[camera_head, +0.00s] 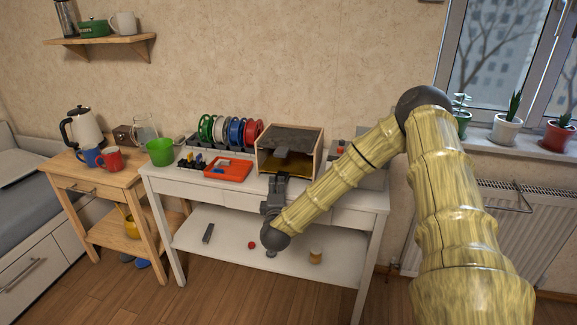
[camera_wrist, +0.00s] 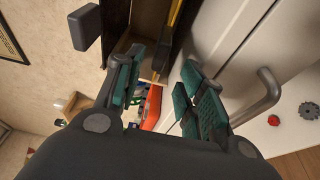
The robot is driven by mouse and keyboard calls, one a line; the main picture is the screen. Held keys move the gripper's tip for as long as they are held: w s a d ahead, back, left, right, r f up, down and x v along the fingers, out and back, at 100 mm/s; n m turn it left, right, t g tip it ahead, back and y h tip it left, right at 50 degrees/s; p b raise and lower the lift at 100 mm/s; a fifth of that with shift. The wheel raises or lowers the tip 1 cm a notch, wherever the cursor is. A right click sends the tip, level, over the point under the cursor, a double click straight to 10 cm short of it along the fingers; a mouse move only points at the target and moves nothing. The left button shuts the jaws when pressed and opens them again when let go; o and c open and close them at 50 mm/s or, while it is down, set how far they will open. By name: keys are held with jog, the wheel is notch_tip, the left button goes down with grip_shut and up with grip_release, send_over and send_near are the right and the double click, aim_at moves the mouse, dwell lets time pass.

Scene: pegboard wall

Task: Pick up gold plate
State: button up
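The gold plate (camera_head: 296,167) lies flat low inside an open-fronted wooden box (camera_head: 318,156) on the white desk. In the wrist view, a thin yellow edge (camera_wrist: 175,14), seemingly the plate's, shows at the top, beyond my fingers. My gripper (camera_head: 279,180) is in front of the box, at the desk's front edge. In the wrist view, my gripper (camera_wrist: 160,69) has its teal-padded fingers apart with nothing held between them. The arm and gripper hide part of the plate's front edge in the head view. I cannot tell the exact gap between fingertips and plate.
An orange tray (camera_head: 228,170) stands left of the box, with a row of spools (camera_head: 235,131) behind it and a green cup (camera_head: 160,151) farther left. A drawer handle (camera_wrist: 262,97) sticks out close to my gripper. The desk's lower shelf (camera_head: 225,232) holds a few small items.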

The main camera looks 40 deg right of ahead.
jog(key=x, duration=0.4)
jog(key=shift+s+d, duration=0.15)
jog(key=shift+d, duration=0.25)
jog(key=shift+w+d+r, duration=0.1)
jog(key=shift+w+d, duration=0.1)
jog(key=shift+w, duration=0.25)
grip_shut()
